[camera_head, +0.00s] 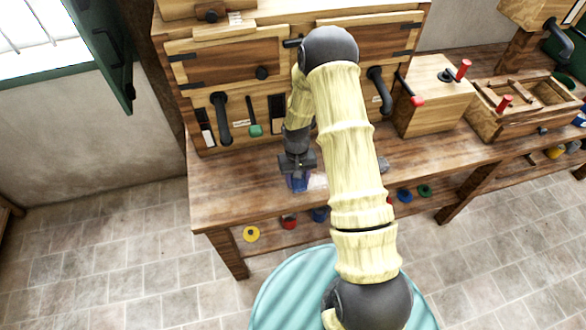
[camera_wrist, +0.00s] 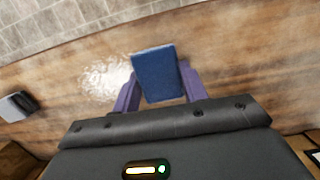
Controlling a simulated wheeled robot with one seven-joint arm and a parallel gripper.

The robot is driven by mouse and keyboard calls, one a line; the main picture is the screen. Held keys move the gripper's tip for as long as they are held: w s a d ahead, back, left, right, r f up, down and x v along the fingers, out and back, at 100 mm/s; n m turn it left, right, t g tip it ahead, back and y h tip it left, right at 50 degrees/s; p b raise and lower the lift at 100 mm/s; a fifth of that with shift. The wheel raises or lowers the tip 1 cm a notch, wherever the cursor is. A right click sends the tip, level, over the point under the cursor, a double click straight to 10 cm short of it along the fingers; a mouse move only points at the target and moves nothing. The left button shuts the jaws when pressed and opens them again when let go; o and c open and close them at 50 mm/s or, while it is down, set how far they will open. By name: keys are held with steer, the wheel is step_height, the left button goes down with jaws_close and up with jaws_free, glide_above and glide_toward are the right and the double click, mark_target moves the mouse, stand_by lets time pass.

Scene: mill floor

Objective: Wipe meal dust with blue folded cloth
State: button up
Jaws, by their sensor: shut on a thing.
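The blue folded cloth (camera_wrist: 155,73) is between the two purple fingers of my gripper (camera_wrist: 157,88) in the wrist view. The gripper is shut on it. In the head view my gripper (camera_head: 298,178) is low over the wooden bench top, with a bit of the blue cloth (camera_head: 299,184) below it. I cannot tell whether the cloth touches the wood. The pale meal dust (camera_wrist: 105,78) lies as a whitish patch on the bench just left of the cloth in the wrist view. In the head view my arm hides part of the bench there.
The wooden bench (camera_head: 235,192) has a cabinet (camera_head: 225,75) with handles behind my gripper. A wooden box with a red-knobbed crank (camera_head: 435,100) stands to the right. A grey block (camera_wrist: 17,105) lies on the bench at left. The bench's front left is clear.

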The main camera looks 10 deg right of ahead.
steer(key=shift+d, duration=0.25)
